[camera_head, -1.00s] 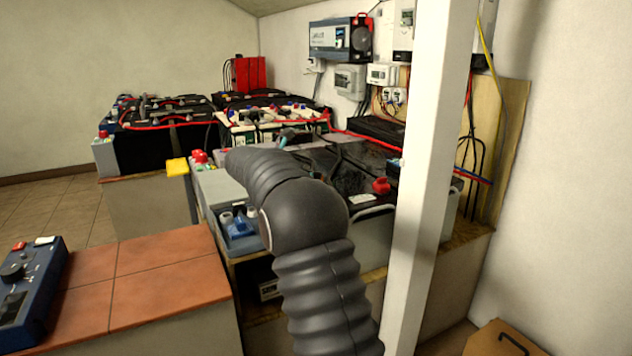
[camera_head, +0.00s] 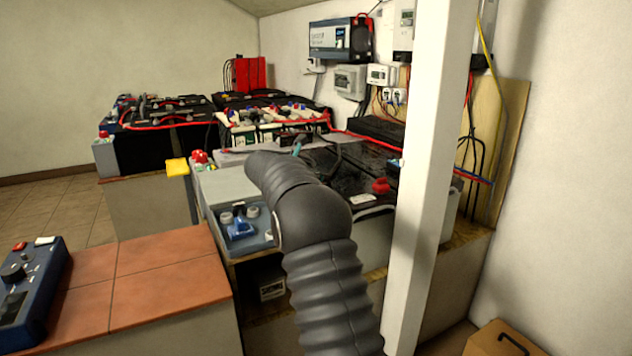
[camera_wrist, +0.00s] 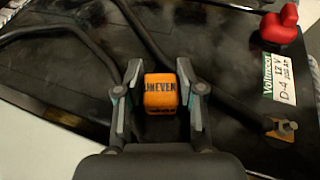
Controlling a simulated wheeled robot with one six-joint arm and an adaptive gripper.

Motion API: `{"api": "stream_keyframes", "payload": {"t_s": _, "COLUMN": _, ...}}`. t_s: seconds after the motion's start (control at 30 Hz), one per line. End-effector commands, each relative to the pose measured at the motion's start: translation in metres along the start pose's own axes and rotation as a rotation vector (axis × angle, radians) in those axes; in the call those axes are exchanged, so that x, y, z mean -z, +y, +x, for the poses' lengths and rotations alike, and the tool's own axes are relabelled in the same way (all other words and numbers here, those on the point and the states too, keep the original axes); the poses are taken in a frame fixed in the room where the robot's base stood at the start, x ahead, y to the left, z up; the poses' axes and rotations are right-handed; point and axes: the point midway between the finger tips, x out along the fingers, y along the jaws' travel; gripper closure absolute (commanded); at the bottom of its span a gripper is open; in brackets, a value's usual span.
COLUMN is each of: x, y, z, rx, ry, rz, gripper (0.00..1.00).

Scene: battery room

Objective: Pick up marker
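In the wrist view, an orange block-shaped marker (camera_wrist: 160,92) with the dark word "UNEVEN" on it shows over the dark battery top. My gripper (camera_wrist: 160,78) has one finger on each side of it. The fingers stand apart, with narrow gaps towards the marker, so the gripper looks open around it. Whether either pad touches the marker is hard to tell. In the head view the marker is hidden and my gripper is mostly behind my arm, above the dark battery top (camera_head: 345,185).
Black cables cross the battery top beside the fingers. A red terminal cap (camera_wrist: 279,27) and a white label (camera_wrist: 281,72) lie to the right. A white post (camera_head: 430,170) stands right of my arm. A tiled counter (camera_head: 150,275) is at the front left.

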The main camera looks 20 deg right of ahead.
Motion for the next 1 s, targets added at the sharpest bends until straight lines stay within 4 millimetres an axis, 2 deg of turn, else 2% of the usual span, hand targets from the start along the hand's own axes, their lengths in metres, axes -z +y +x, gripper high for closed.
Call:
{"api": "stream_keyframes", "payload": {"t_s": 0.03, "x": 0.000, "y": 0.000, "z": 0.000, "rx": 0.000, "ry": 0.000, "rz": 0.000, "gripper": 0.82}}
{"api": "stream_keyframes", "payload": {"t_s": 0.07, "x": 0.000, "y": 0.000, "z": 0.000, "rx": 0.000, "ry": 0.000, "rz": 0.000, "gripper": 0.90}}
{"api": "stream_keyframes", "payload": {"t_s": 0.1, "x": 0.000, "y": 0.000, "z": 0.000, "rx": 0.000, "ry": 0.000, "rz": 0.000, "gripper": 0.92}}
{"api": "stream_keyframes", "payload": {"t_s": 0.57, "x": -0.005, "y": 0.000, "z": -0.002, "rx": 0.000, "ry": -0.001, "rz": 0.001, "gripper": 0.92}}
{"api": "stream_keyframes", "payload": {"t_s": 0.77, "x": -0.022, "y": 0.000, "z": -0.009, "rx": 0.000, "ry": -0.001, "rz": 0.003, "gripper": 0.92}}
{"api": "stream_keyframes", "payload": {"t_s": 0.9, "x": -0.043, "y": 0.000, "z": -0.018, "rx": -0.001, "ry": -0.002, "rz": 0.004, "gripper": 0.92}}
{"api": "stream_keyframes", "payload": {"t_s": 1.0, "x": -0.052, "y": -0.020, "z": -0.014, "rx": 0.003, "ry": -0.001, "rz": 0.004, "gripper": 0.92}}
